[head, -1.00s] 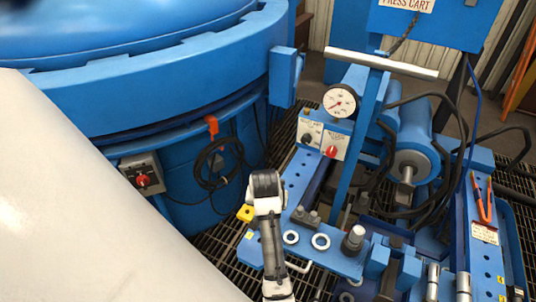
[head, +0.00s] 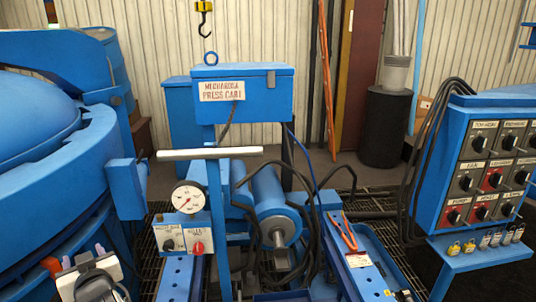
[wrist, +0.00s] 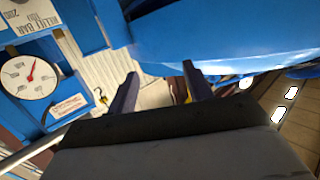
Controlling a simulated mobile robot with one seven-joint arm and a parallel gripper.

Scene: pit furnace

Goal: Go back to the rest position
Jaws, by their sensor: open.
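My gripper (head: 84,256) shows at the bottom left of the head view, in front of the blue furnace and left of the press cart's dial gauge (head: 188,198). In the wrist view its two dark fingers (wrist: 160,90) stand wide apart. The space between them is empty, with only the pale wall behind. No object is held. Most of my arm is out of the head view.
The blue furnace (head: 60,180) fills the left side, close to my gripper. The press cart (head: 252,96) stands in the middle with cables and a T-handle (head: 210,153). A control panel (head: 490,170) is at right. A hook (head: 204,22) hangs above.

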